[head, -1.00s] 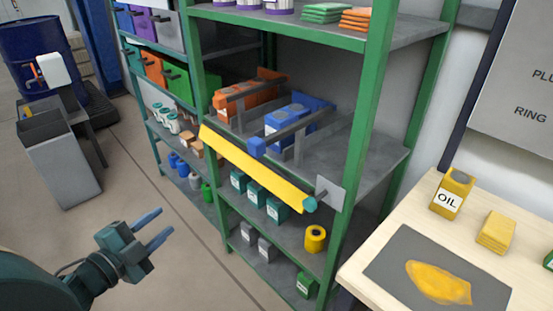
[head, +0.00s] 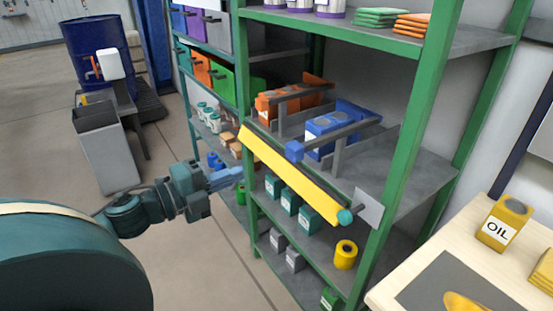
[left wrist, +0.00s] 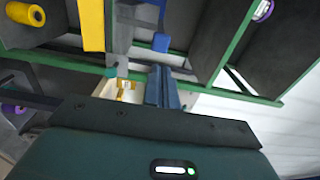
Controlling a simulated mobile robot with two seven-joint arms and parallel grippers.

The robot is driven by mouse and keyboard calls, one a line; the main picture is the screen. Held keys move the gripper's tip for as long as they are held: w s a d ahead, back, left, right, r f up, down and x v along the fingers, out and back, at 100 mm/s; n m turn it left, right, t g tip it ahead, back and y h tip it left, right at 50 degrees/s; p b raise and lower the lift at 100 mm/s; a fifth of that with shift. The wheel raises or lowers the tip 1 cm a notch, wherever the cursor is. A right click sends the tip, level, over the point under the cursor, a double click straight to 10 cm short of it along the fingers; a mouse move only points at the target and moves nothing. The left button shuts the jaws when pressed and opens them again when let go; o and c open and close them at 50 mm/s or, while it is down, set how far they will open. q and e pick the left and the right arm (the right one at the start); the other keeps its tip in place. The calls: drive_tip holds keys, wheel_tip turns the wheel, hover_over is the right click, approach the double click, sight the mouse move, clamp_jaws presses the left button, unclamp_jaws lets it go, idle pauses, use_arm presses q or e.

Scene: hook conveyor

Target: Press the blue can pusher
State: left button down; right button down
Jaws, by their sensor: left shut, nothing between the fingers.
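The blue can pusher has a blue block (head: 294,151) at the front end of a grey bar, standing out past the middle shelf's front edge. Blue cans (head: 322,133) sit beside its bar. In the left wrist view a blue square (left wrist: 160,42) above the fingers looks like the same block. My left gripper (head: 232,174) is shut and empty. It is left of and lower than the blue block, in front of the rack and apart from it. Its fingers (left wrist: 160,88) show in the left wrist view. My right gripper is not in view.
A yellow rail (head: 285,172) slants along the shelf front below the block, with a teal knob (head: 345,216) at its right end. Orange cans (head: 266,108) stand left of the blue ones. A green post (head: 408,130) and a table with an oil can (head: 503,222) are at right.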

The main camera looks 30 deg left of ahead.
use_arm(q)
approach(300, 147)
drive_tip(key=w, duration=0.1)
drive_tip(key=w+f, duration=0.1)
drive_tip(key=w, duration=0.1)
drive_tip(key=shift+a+f+b, duration=0.25)
drive_tip(key=shift+f+b, duration=0.1)
drive_tip(key=shift+f, duration=0.05)
drive_tip(key=shift+x, duration=1.1)
drive_tip(key=shift+w+f, duration=0.1)
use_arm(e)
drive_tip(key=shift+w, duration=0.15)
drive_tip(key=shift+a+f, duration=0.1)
use_arm(q)
drive_tip(key=shift+d, duration=0.1)
drive_tip(key=p+x, duration=0.1)
drive_tip(key=x, duration=0.2)
drive_tip(key=p+x, duration=0.1)
drive_tip(key=x, duration=0.2)
drive_tip(key=shift+w+r, duration=0.2)
drive_tip(key=shift+w, duration=0.15)
drive_tip(key=shift+w+d+f, duration=0.1)
drive_tip(key=shift+w+d, duration=0.1)
drive_tip(key=shift+w, duration=0.25)
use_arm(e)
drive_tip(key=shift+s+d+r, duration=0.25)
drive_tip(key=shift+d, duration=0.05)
